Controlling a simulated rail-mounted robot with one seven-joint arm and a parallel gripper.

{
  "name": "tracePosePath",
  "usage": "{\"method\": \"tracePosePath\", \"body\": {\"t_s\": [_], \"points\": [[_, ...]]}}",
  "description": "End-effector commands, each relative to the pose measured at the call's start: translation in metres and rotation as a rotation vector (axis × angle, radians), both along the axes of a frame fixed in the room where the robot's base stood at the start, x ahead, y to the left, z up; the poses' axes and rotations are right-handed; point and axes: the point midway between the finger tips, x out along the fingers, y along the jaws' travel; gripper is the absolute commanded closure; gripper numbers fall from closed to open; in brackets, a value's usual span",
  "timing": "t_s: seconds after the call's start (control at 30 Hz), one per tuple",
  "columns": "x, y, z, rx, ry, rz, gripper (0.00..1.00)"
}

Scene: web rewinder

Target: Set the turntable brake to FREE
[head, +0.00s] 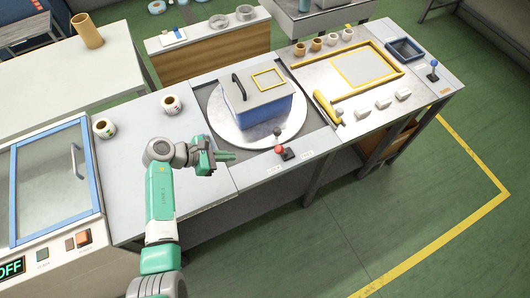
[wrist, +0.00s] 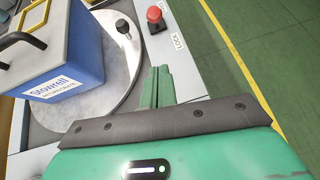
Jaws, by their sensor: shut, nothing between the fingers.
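The turntable (head: 222,130) is a round grey plate carrying a blue box (head: 262,108) with a black handle. At its front edge is a brake lever with a red knob (head: 279,150) on a black base (head: 289,154). The knob leans to the left of the base. In the wrist view the red knob (wrist: 154,14) is at the top, and a label reading LOCK (wrist: 178,42) lies on the near side. Another label (head: 307,155) right of the base is too small to read. My gripper (head: 232,156) is shut and empty, left of the lever and apart from it.
A dark knob (head: 277,132) stands on the turntable's rim close behind the red knob. A yellow-handled tool (head: 327,107) and white blocks lie on the right bench. Label rolls (head: 171,104) stand on the left counter. The front bench edge has open floor beyond.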

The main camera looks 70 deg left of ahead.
Motion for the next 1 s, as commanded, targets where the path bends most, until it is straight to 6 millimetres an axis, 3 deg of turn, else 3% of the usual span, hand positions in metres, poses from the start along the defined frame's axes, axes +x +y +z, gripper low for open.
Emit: {"method": "tracePosePath", "body": {"t_s": [0.27,0.7,1.0], "points": [[0.009,0.000,-0.006,0.004,0.001,-0.003,1.00],[0.086,-0.005,-0.059,0.006,0.003,-0.005,1.00],[0.121,-0.007,-0.047,0.007,0.002,-0.003,1.00]]}}
